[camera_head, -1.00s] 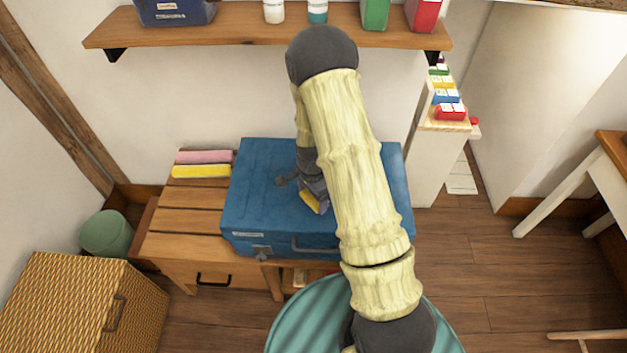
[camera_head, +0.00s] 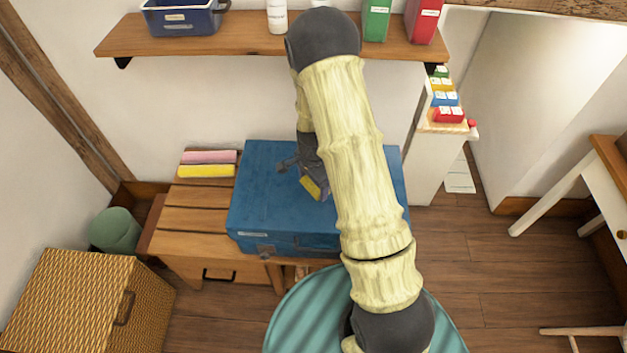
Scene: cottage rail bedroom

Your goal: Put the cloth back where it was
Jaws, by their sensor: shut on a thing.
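My gripper (camera_head: 296,172) is over the blue case (camera_head: 262,205), partly behind my own forearm. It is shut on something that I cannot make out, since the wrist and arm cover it. A small yellow patch shows at the gripper; I cannot tell whether it belongs to the gripper or to a held thing. A folded pink cloth (camera_head: 208,157) and a folded yellow cloth (camera_head: 206,171) lie side by side on the wooden bench (camera_head: 190,222), left of the case. I cannot tell which cloth the task means.
A wicker basket (camera_head: 75,300) and a green bin (camera_head: 115,230) stand at left. A teal round seat (camera_head: 300,315) is in front. Bare bench slats show left of the case.

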